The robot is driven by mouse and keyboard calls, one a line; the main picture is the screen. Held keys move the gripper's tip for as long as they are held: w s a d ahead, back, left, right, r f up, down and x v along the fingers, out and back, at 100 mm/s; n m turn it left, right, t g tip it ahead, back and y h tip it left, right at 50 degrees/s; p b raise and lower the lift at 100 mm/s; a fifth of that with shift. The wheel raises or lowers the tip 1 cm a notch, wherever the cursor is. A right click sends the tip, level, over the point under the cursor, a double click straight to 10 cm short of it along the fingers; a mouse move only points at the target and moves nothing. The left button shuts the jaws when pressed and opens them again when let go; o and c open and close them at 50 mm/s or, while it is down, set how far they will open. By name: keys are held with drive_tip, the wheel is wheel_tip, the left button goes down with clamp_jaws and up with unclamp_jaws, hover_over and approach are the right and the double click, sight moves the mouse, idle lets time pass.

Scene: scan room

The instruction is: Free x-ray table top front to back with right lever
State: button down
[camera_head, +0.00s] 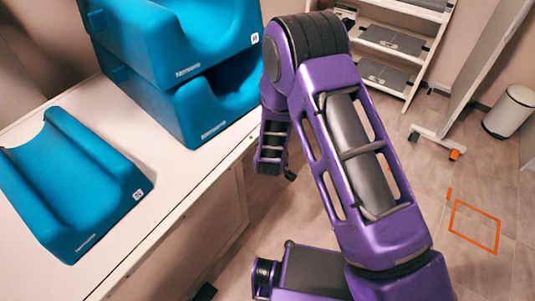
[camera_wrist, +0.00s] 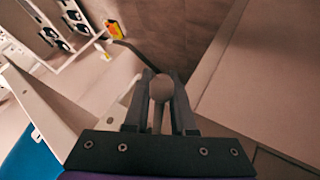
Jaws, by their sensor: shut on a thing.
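In the wrist view, my gripper (camera_wrist: 161,76) has its two dark fingers closed around a round grey knob (camera_wrist: 162,90), apparently the end of a lever. A thin stem shows below the knob between the fingers. I cannot tell from these views whether it is the right lever. In the head view, a white table top (camera_head: 112,112) fills the left side, and my purple arm reaches down beside its right edge. The fingers and the knob cannot be made out clearly there.
A shelf rack (camera_head: 390,45) stands at the back, a white bin (camera_head: 509,110) at the right. The floor right of my arm is open, with an orange marked square (camera_head: 475,227).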

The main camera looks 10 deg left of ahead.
drive_tip(key=c, duration=0.8)
unclamp_jaws()
drive_tip(key=shift+o, duration=0.2)
drive_tip(key=p+v, duration=0.1)
drive_tip(key=v, duration=1.6)
drive_tip(key=shift+r, duration=0.15)
drive_tip(key=shift+d, duration=0.1)
